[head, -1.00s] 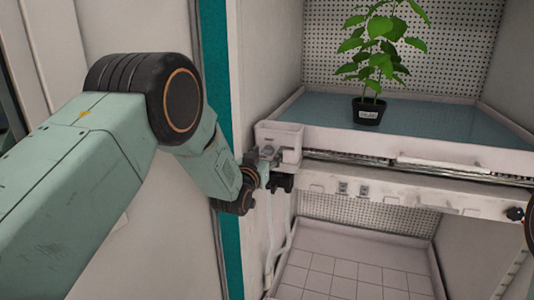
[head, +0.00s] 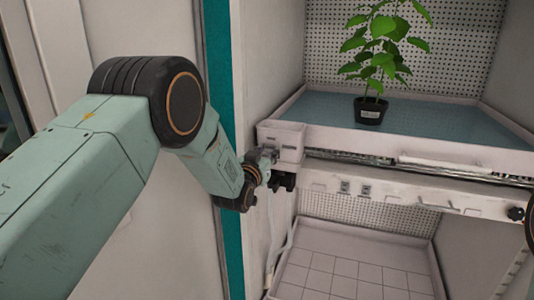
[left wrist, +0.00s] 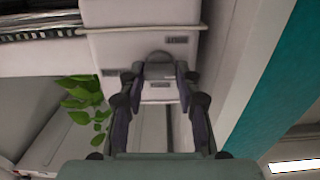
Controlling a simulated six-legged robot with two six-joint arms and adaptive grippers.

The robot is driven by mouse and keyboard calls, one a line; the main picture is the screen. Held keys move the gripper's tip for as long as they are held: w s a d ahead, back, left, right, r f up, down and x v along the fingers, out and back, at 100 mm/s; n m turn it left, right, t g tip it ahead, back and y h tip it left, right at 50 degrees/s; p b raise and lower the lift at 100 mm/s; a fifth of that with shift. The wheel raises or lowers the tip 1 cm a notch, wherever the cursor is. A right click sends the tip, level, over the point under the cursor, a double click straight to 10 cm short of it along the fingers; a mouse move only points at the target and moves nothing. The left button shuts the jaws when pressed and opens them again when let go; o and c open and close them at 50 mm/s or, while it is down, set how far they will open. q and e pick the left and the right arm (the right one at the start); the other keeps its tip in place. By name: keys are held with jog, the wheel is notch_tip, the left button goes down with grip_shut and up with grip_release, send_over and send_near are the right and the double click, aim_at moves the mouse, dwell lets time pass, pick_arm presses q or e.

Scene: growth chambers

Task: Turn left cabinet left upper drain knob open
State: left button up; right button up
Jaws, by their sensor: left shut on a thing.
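The drain knob (left wrist: 159,69) is a small grey rounded part on the front of a white box at the left upper tray of the cabinet. In the head view the box (head: 281,136) sits at the tray's left front corner. My left gripper (head: 271,157) is at the box's front, and it also shows in the left wrist view (left wrist: 158,76) with its two dark fingers on either side of the knob, shut on it. In the head view the gripper largely hides the knob, and its exact turn angle is hard to read. My right gripper is not in view.
The blue-topped upper tray (head: 325,107) holds a potted plant (head: 369,111). A white rail (head: 405,196) runs below it, with a black knob (head: 516,214) at right. The lower tiled tray (head: 340,270) is empty. The cabinet's side wall is close to my left arm.

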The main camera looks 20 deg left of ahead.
pick_arm(q)
jog(key=shift+c, duration=0.6)
jog(key=shift+m, duration=0.3)
jog(key=m+b, duration=0.2)
jog(key=m, duration=0.1)
jog(key=shift+d, duration=0.1)
jog(key=m+b, duration=0.2)
jog(key=m, duration=0.3)
jog(key=shift+d+f+m, duration=0.1)
jog(key=shift+m, duration=0.2)
jog(key=m+b, duration=0.2)
jog(key=m, duration=0.2)
jog(key=m+b, duration=0.1)
jog(key=m, duration=0.3)
jog(key=shift+f, duration=0.15)
jog(key=shift+m, duration=0.5)
